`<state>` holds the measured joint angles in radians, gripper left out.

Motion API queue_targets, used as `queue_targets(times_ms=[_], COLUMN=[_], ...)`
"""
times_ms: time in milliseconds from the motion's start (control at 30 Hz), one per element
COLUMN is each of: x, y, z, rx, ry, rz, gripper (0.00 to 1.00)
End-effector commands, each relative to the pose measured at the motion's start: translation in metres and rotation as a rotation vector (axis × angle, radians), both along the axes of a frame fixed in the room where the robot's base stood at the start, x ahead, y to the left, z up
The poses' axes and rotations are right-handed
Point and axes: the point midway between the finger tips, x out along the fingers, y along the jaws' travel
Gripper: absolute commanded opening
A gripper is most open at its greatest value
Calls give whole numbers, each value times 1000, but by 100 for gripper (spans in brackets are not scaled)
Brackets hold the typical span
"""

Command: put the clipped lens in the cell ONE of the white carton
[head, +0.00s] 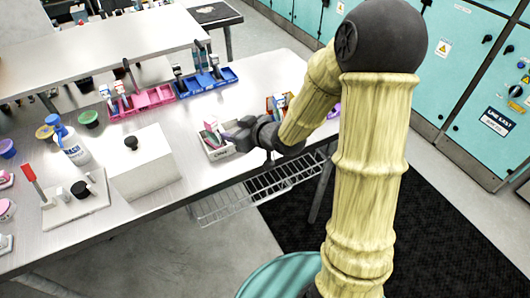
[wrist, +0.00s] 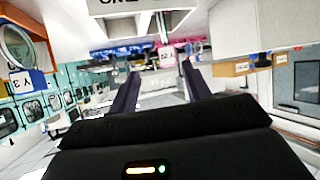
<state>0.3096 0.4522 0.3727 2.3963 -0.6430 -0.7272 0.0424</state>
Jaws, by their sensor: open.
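In the head view the white carton (head: 219,153) sits near the table's right front edge, with a pink and white piece (head: 211,130) standing at it. My gripper (head: 232,137) is low at the carton's right side. In the wrist view my gripper (wrist: 160,72) has its two dark fingers apart, with nothing visibly held between them. A pink piece with a white label (wrist: 167,56) shows beyond the fingers. A round lens-like disc (wrist: 15,44) with a blue labelled holder is at the left edge; I cannot tell whether it is the clipped lens. A white panel (wrist: 112,8) bears partly cut-off lettering like "ONE".
A white box with a black knob (head: 145,168) stands left of the carton. Pink (head: 150,98) and blue (head: 190,86) trays are behind. A small bin with coloured items (head: 272,105) stands behind my arm. A wire rack (head: 240,195) hangs below the front edge.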

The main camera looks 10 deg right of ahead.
Motion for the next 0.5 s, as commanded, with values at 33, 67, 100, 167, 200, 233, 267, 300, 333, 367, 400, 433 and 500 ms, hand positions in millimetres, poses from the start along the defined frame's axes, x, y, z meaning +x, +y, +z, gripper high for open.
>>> queue_targets(times_ms=[33, 67, 100, 167, 200, 233, 267, 300, 333, 367, 400, 433, 500], x=[-5, -9, -15, -27, -37, -45, -54, -67, -77, -88, -103, -114, -141], y=[-8, -14, -24, -40, -51, -58, -65, -74, -80, -86, -92, -95, -101], z=[-2, -4, -7, -11, -13, -14, -14, -15, -15, -14, -14, -13, -11], rx=[-43, -71, -110, -165, -198, -218, -235, -255, -266, -274, -280, -282, -277], ry=[35, 64, 107, 180, 231, 269, 309, 364, 404, 446, 503, 546, 643], rz=[-33, -59, -99, -164, -211, -245, -279, -322, -353, -385, -425, -453, -509], gripper=[49, 49, 49, 49, 49, 49, 49, 49, 49, 49, 49, 49, 49])
